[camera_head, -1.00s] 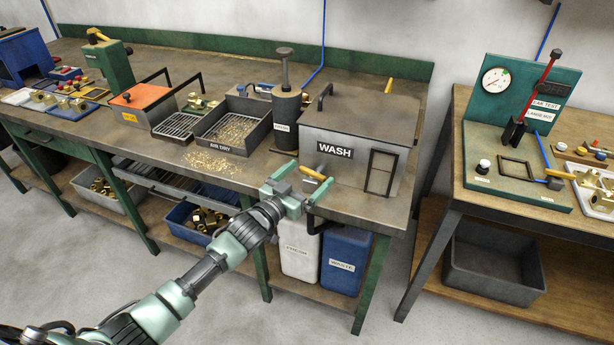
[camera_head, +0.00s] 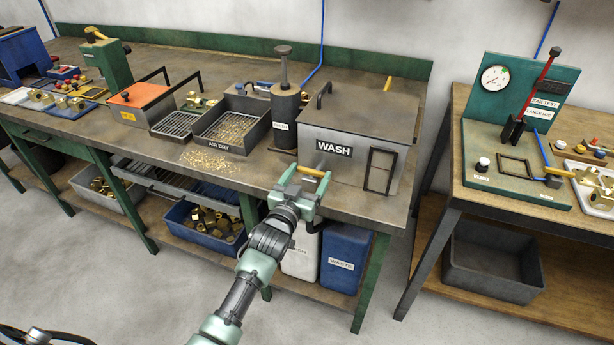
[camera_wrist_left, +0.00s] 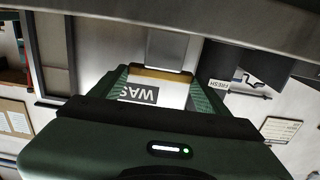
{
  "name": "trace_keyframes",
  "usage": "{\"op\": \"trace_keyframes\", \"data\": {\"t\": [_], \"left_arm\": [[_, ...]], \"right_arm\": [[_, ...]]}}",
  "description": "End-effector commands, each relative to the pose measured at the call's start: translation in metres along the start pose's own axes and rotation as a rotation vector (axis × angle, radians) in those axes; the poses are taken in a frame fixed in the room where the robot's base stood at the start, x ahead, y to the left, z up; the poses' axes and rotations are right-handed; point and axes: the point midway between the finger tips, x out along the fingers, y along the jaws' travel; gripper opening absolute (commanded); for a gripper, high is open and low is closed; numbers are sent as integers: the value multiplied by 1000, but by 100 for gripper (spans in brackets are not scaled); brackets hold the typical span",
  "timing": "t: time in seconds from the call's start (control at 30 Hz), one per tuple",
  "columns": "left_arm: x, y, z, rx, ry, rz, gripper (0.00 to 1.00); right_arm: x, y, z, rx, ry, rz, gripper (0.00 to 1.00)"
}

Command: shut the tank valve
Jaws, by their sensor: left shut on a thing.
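The wash tank (camera_head: 345,170) is a grey metal box with a lid and a WASH label, at the right end of the long bench. Its valve has a yellow lever (camera_head: 314,172) low on the front left. My left gripper (camera_head: 307,176) is at the lever, one finger at each end, shut on it. In the left wrist view the yellow lever (camera_wrist_left: 160,74) lies crosswise between the fingers, in front of the WASH label. The valve body is mostly hidden by the gripper.
A dark cylinder with a plunger (camera_head: 285,118) and the AIR DRY tray (camera_head: 232,130) stand left of the tank. A wire frame (camera_head: 380,170) is on the tank's front right. White and blue jugs (camera_head: 345,258) stand below the bench.

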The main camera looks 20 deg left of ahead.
Motion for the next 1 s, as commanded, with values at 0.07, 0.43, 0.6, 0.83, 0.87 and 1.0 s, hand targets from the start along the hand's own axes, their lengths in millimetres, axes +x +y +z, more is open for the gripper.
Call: {"op": "trace_keyframes", "data": {"t": [0.07,0.43,0.6,0.83,0.87,1.0], "left_arm": [[0,1,-4,-4,8,-15,36],[0,0,-4,0,6,-23,79],[0,0,-3,0,3,-23,98],[-2,0,-1,0,0,-23,98],[-3,0,0,0,0,-23,98],[-20,0,1,0,-3,-23,98]], "right_arm": [[0,0,0,0,-1,0,0],[0,-1,1,-1,-1,-1,0],[0,-2,1,-1,-1,-2,0],[1,-2,1,-1,-1,-3,0],[1,-2,1,-1,-2,-3,0],[3,-3,1,-1,-1,-3,0]]}}
